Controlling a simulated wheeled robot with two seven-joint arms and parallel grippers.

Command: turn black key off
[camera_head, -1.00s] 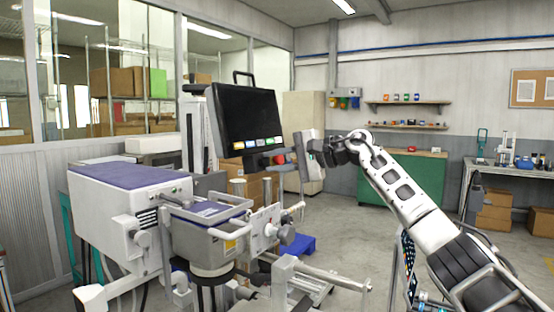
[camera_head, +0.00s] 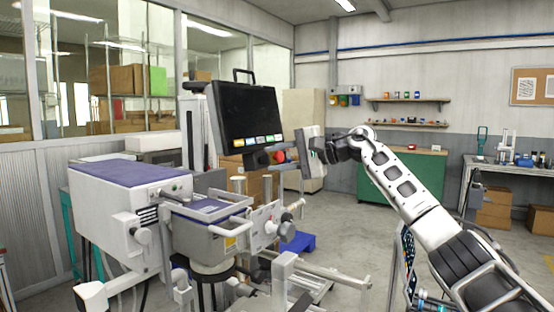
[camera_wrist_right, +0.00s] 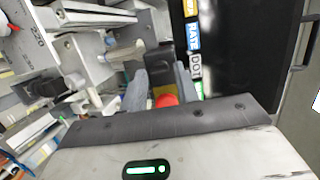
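Under the black screen (camera_head: 248,115) of the machine, a dark rounded knob (camera_head: 262,160), which may be the black key, sits beside a red button (camera_head: 280,157). My right gripper (camera_head: 293,157) is just to the right of them, pointing left at the panel. In the right wrist view, its two grey fingers (camera_wrist_right: 160,88) are spread apart. The red button (camera_wrist_right: 165,100) shows between them, with a dark block (camera_wrist_right: 162,68) beyond it. I cannot tell the key's position or whether a finger touches it. My left gripper is not in view.
A green cabinet (camera_head: 425,175) and a workbench (camera_head: 510,164) stand at the back right. Open floor lies between.

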